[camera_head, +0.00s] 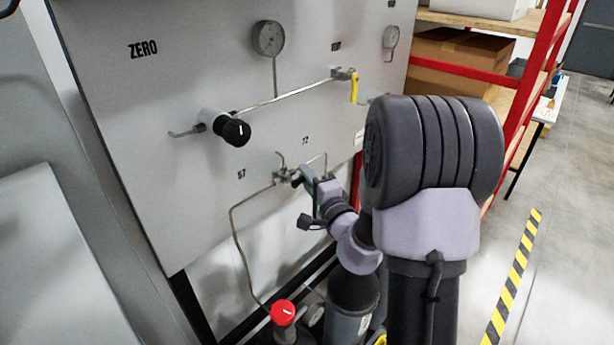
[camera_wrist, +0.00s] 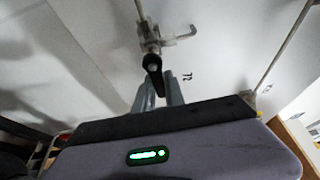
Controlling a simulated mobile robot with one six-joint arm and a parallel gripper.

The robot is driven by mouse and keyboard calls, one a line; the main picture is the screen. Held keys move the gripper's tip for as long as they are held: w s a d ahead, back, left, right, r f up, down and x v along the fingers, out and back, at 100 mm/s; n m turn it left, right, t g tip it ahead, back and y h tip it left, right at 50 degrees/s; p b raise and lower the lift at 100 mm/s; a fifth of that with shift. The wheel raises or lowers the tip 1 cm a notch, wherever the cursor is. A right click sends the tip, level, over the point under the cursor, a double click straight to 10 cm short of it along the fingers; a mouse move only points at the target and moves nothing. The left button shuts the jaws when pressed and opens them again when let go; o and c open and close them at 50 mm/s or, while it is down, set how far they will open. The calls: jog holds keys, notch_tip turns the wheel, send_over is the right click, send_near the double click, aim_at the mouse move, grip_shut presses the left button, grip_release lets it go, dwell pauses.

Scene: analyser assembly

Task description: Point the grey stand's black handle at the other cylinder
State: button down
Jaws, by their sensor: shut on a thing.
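A small metal valve (camera_head: 284,176) is mounted on the grey panel between the labels 57 and 72, with thin tubes running from it. It also shows at the top of the wrist view (camera_wrist: 151,44). Its black handle (camera_wrist: 153,66) points down in that view, toward my gripper. My gripper (camera_wrist: 160,92) is shut on the black handle, a grey finger on either side. In the head view my gripper (camera_head: 302,178) reaches the valve from the right and hides most of the handle. No grey stand can be made out for certain.
A larger black knob (camera_head: 236,132), a gauge (camera_head: 268,38) and a yellow-handled valve (camera_head: 354,88) are on the panel above. A red knob (camera_head: 283,312) stands below. A red shelf rack (camera_head: 535,75) is at the right.

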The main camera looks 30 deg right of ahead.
jog(key=shift+p, duration=0.35)
jog(key=m+p, duration=0.1)
jog(key=f+m+g+p, duration=0.1)
jog(key=m+p, duration=0.1)
jog(key=shift+a+g+y, duration=0.1)
jog(key=shift+g+y, duration=0.2)
jog(key=shift+y, duration=0.1)
jog(key=s+a+m+g+y+p, duration=0.1)
jog(key=a+m+y+p, duration=0.2)
jog(key=m, duration=0.9)
jog(key=s+a+r+m+g+y+p, duration=0.1)
jog(key=a+m+y+p, duration=0.3)
jog(key=m+y+p, duration=0.5)
jog(key=shift+s+a+m+g+p, duration=0.15)
jog(key=shift+s+m+g+p, duration=0.3)
jog(key=shift+m+p, duration=0.9)
jog(key=shift+w, duration=0.1)
jog(key=c, duration=1.4)
grip_release()
